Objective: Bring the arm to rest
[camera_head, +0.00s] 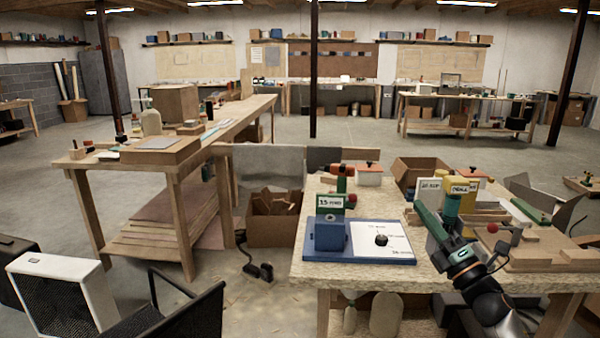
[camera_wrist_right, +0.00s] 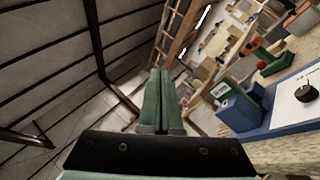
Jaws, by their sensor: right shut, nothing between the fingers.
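My right arm (camera_head: 480,285) reaches up from the lower right in the head view. My right gripper (camera_head: 424,212) has green fingers and is raised over the front right of the workbench (camera_head: 300,262). In the right wrist view the two fingers of the gripper (camera_wrist_right: 160,78) lie side by side, shut, with nothing held between them. The fingers point toward the room's upper part, clear of the bench top. My left arm and gripper do not show.
A long bench (camera_head: 180,152) stands left.

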